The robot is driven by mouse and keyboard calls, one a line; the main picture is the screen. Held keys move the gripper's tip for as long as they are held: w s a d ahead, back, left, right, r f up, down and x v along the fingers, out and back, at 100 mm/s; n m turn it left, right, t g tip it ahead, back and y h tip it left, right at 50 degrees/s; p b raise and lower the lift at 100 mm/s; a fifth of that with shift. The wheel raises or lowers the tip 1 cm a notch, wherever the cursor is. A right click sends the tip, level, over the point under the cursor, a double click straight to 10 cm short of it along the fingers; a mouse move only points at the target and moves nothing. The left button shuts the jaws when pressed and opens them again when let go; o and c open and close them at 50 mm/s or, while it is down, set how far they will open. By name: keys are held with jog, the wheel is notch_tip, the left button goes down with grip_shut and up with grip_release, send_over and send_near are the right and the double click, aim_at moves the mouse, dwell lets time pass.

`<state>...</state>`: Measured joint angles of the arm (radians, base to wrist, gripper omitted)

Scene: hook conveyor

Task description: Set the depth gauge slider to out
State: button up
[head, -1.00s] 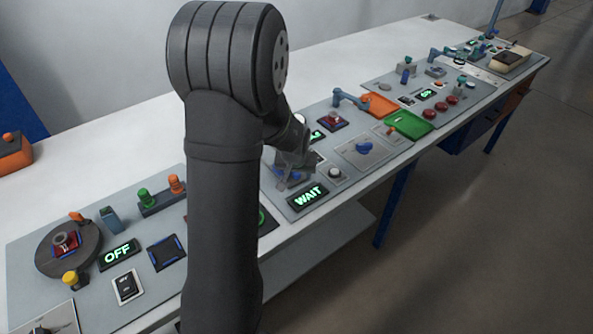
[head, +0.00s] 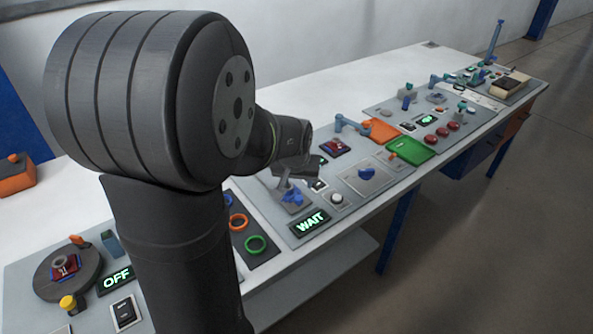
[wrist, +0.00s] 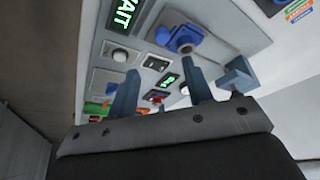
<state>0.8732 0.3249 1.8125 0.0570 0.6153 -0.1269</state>
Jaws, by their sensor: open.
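My gripper (head: 284,182) hangs over the panel with the WAIT display in the head view, near a blue fitting (head: 292,197) on a grey plate. In the wrist view my gripper (wrist: 160,75) has its two blue-grey fingers apart, with nothing held between them. The same blue fitting (wrist: 180,40) shows beyond the fingers, apart from them. A blue-grey block (wrist: 238,75) stands to the right of the fingers. I cannot tell for sure which part is the depth gauge slider, and no "out" mark is readable.
The WAIT display (head: 311,221) and a white button (head: 337,199) lie close by. A blue knob (head: 366,173), green tray (head: 411,149), orange tray (head: 380,130) and blue lever (head: 350,124) stand farther right. Coloured rings (head: 255,244) lie left.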

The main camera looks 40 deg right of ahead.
jog(key=shift+v, duration=2.6)
jog(key=shift+f, duration=0.1)
jog(key=x, duration=1.7)
jog(key=shift+w+f, duration=0.1)
jog(key=shift+w, duration=0.05)
jog(key=shift+o, duration=0.2)
jog(key=o, duration=1.1)
jog(key=shift+o, duration=0.2)
jog(key=w+d+r+m+g+y, duration=0.1)
jog(key=w+r+m, duration=0.3)
jog(key=r, duration=0.3)
jog(key=shift+d+r+g+y, duration=0.2)
jog(key=shift+r+g+y, duration=0.1)
jog(key=shift+r+y, duration=0.1)
notch_tip(320, 180, up, 8)
jog(key=m+g+y, duration=0.1)
jog(key=m+g, duration=0.1)
jog(key=m, duration=0.3)
send_over(300, 198)
jog(key=w, duration=0.5)
jog(key=f, duration=0.9)
jog(key=shift+s+d+f, duration=0.1)
jog(key=shift+d+f, duration=0.1)
